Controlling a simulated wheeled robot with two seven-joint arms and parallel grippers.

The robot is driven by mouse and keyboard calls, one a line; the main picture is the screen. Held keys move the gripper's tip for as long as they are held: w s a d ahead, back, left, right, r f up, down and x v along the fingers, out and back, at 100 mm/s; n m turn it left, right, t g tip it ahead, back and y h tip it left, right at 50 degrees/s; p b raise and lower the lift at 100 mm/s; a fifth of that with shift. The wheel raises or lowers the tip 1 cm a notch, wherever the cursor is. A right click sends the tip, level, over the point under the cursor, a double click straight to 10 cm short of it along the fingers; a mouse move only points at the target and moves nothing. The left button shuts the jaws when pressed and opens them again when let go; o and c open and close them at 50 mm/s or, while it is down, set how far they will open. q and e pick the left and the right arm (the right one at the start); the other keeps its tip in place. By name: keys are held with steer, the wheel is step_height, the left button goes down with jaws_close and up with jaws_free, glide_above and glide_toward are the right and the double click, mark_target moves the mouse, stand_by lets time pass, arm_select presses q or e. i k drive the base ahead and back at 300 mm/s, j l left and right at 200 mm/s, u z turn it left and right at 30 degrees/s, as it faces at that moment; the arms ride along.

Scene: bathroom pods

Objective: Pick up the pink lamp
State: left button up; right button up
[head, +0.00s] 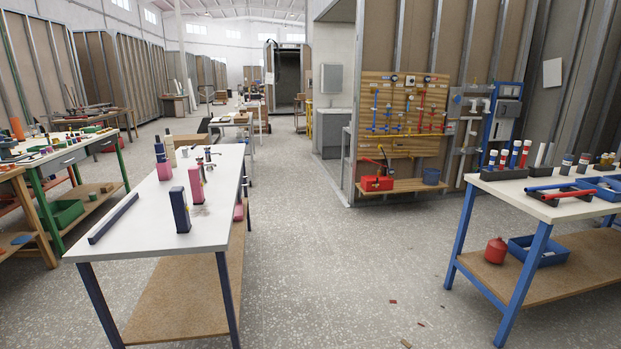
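A pink upright piece (196,186) stands near the right edge of the long white-topped table at the left. A second pink piece (164,171) stands farther back on the same table, below dark blue parts. Another pink item (239,212) shows below the tabletop at the table's right side. The pieces are small, and I cannot tell which of them is the lamp. Neither of my grippers is in view.
On the white table (140,222) are a dark blue upright block (180,210) and a long dark bar (114,218). A blue-legged workbench (520,190) stands at the right. A tool board (403,115) stands behind. The speckled floor (330,250) between the tables is mostly clear.

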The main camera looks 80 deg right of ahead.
mark_target(194, 172)
steer(key=z, duration=1.7)
